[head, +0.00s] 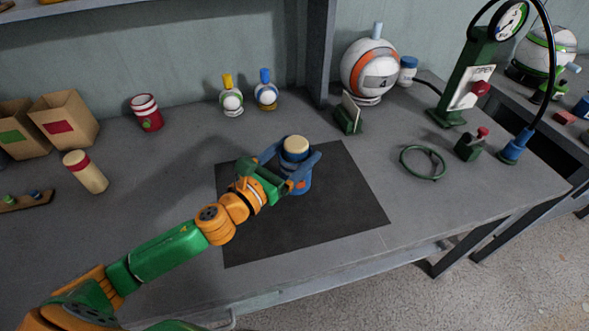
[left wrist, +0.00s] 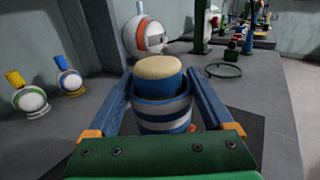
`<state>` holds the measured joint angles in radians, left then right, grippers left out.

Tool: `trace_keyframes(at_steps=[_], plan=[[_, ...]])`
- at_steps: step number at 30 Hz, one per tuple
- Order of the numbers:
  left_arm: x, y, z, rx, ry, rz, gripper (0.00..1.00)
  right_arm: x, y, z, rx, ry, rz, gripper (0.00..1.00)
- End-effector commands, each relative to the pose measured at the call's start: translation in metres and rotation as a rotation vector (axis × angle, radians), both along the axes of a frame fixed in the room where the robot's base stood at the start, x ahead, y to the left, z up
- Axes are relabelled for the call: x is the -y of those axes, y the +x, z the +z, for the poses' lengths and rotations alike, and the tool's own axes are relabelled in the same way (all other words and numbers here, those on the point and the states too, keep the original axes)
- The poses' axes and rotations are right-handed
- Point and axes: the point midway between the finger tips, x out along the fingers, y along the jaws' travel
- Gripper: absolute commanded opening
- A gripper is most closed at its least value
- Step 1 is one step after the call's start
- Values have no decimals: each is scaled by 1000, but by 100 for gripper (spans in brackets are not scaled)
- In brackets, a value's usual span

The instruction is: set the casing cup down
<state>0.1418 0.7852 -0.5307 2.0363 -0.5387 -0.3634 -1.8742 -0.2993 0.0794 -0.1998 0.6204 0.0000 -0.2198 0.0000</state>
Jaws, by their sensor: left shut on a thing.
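The casing cup (head: 300,183) is blue with white stripes. A cream-topped plug with a blue band (head: 296,147) stands upright in it. My left gripper (head: 287,163) is shut around the cup, over the dark mat (head: 330,215). The left wrist view shows the cup (left wrist: 163,112) between the two blue fingers, with the cream top (left wrist: 158,67) above its rim. The cup looks upright. Whether its base touches the mat is hidden by the gripper and cannot be told. My right gripper is not in view.
A red striped cup (head: 147,112), a cream cylinder with a red band (head: 85,171) and two small round bottles (head: 231,99) (head: 266,94) stand left and behind. A large white ball (head: 369,70), a green ring (head: 423,162) and a gauge stand (head: 470,75) are at right. The mat's front is clear.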

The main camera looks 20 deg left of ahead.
Motion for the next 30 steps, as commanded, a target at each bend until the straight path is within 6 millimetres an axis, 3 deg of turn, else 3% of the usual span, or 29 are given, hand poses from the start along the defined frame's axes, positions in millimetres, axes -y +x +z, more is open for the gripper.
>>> trace_keyframes(at_steps=[4,8,19,20,21,30], plan=[[-6,11,-23,-2,-3,2,0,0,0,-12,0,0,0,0],[-5,10,-44,-2,-3,0,0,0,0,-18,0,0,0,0],[-5,10,-48,0,1,-2,0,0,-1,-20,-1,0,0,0],[-5,10,-47,-1,1,-2,93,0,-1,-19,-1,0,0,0],[-5,10,-47,-1,1,-2,100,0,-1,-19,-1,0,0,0],[-6,8,-44,-2,1,-2,100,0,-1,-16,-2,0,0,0]])
